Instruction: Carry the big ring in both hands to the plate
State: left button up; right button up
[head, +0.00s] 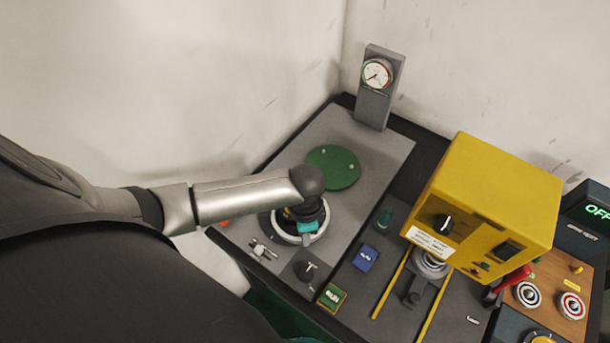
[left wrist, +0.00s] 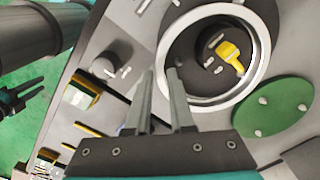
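The big silver ring (head: 291,239) lies on the grey bench panel, partly hidden by my left gripper (head: 307,228). In the left wrist view the ring (left wrist: 263,60) surrounds a dark recess with a yellow-marked part inside. My left gripper (left wrist: 161,72) is open; its two fingers are apart, with the tips at the ring's near-left rim. I cannot tell whether the rim is between them. A round green plate (head: 333,167) with small pale pegs lies behind the ring; it also shows in the left wrist view (left wrist: 285,118). My right gripper (left wrist: 40,88) is open and empty, away from the ring.
A gauge post (head: 374,95) stands at the panel's back corner. A yellow box machine (head: 485,205) stands to the right. A knob block (head: 308,267), a blue block (head: 364,257) and a green-yellow block (head: 332,297) are near the ring. Walls close off the back and left.

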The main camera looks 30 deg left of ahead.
pick_arm(q)
jog(key=shift+f, duration=0.75)
grip_shut()
dwell(1.0)
